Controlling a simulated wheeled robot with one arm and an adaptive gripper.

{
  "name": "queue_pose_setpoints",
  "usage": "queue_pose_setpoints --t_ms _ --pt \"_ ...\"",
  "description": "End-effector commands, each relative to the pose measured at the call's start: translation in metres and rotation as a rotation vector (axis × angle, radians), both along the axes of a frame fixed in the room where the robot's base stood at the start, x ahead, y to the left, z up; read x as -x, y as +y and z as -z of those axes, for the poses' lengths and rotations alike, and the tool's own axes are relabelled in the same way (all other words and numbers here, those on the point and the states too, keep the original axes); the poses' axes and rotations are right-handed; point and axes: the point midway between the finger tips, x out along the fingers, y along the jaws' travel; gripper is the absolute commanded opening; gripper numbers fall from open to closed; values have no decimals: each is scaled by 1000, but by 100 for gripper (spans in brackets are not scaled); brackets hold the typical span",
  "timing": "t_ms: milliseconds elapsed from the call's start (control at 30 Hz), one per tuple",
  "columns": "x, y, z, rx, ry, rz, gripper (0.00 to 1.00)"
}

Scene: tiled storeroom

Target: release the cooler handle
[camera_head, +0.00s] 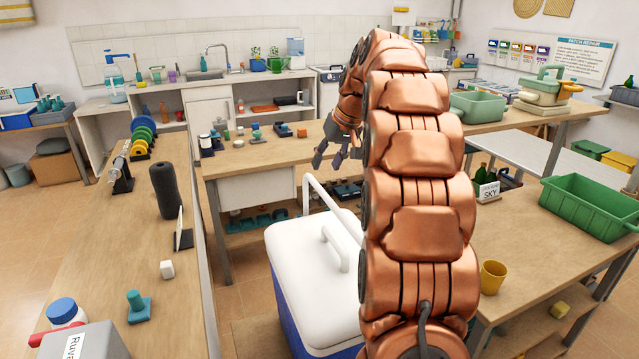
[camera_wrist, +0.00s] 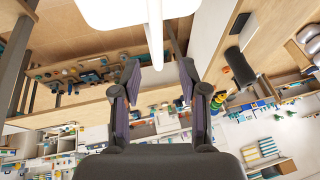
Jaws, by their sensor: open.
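The cooler (camera_head: 290,300) has a blue body and a white lid (camera_head: 318,275). It stands on the floor between the benches, partly hidden by my arm. Its white handle (camera_head: 312,196) is raised above the lid. My gripper (camera_head: 328,158) is near the top of the handle, fingers pointing down. In the wrist view, my gripper (camera_wrist: 158,70) has its two dark fingers spread apart. The white handle (camera_wrist: 155,35) runs down from the lid to between the fingertips, with gaps visible on both sides. Nothing is clamped.
A long wooden bench (camera_head: 130,240) on the left carries a dark roller, a white block and a teal stamp-like item. The right bench (camera_head: 540,235) holds a green crate (camera_head: 590,208) and a yellow cup (camera_head: 493,277). A back bench (camera_head: 265,155) stands behind the cooler.

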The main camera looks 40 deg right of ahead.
Motion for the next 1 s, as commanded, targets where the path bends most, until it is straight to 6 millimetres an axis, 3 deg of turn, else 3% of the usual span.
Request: queue_pose_setpoints --t_ms 267,733,1000 --pt "-5 -5 6 1 -6 2 43" --pt "-29 0 59 1 -7 2 43" --pt "-34 0 69 5 -9 2 43"
